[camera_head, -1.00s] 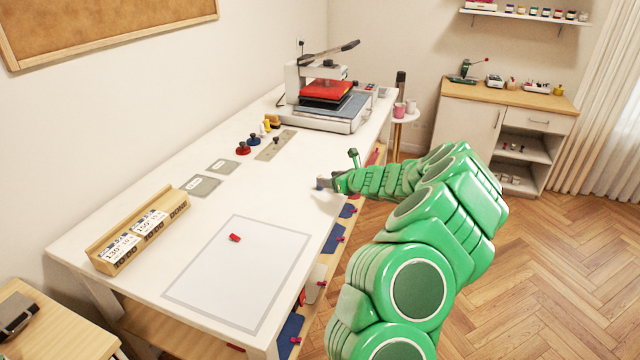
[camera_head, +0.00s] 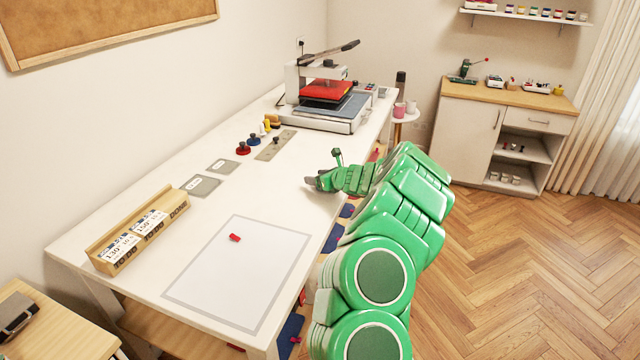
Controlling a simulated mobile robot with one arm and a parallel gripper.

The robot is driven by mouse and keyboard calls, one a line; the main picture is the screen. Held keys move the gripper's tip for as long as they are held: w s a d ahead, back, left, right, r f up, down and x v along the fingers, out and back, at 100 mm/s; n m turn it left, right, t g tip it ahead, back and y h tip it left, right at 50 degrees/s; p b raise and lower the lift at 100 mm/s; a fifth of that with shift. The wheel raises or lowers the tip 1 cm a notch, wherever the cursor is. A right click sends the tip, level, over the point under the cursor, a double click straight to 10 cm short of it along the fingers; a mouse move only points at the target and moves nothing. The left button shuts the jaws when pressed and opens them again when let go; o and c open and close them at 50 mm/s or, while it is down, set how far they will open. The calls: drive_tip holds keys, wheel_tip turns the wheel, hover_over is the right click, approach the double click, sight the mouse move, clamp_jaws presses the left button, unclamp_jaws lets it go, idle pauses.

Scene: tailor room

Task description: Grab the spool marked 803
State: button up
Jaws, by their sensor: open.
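I cannot read the number 803 on anything in view.
A heat press (camera_head: 330,100) stands at the table's far end. A small red piece (camera_head: 234,237) lies on the pale mat (camera_head: 270,245). Two grey pads (camera_head: 205,188) lie behind it. The table's middle is clear.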

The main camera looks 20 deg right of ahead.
drive_tip(key=shift+w, duration=0.1)
drive_tip(key=shift+c, duration=0.5)
drive_tip(key=c, duration=0.9)
drive_tip(key=shift+r, duration=0.1)
drive_tip(key=shift+c, duration=0.2)
drive_tip(key=shift+r, duration=0.25)
drive_tip(key=r, duration=0.3)
drive_tip(key=shift+s+a, duration=0.15)
drive_tip(key=shift+s, duration=0.1)
drive_tip(key=s+a+r, duration=0.3)
drive_tip(key=s+r, duration=0.6)
drive_tip(key=s, duration=0.4)
drive_tip(key=shift+a+r, duration=0.15)
drive_tip(key=shift+a, duration=0.2)
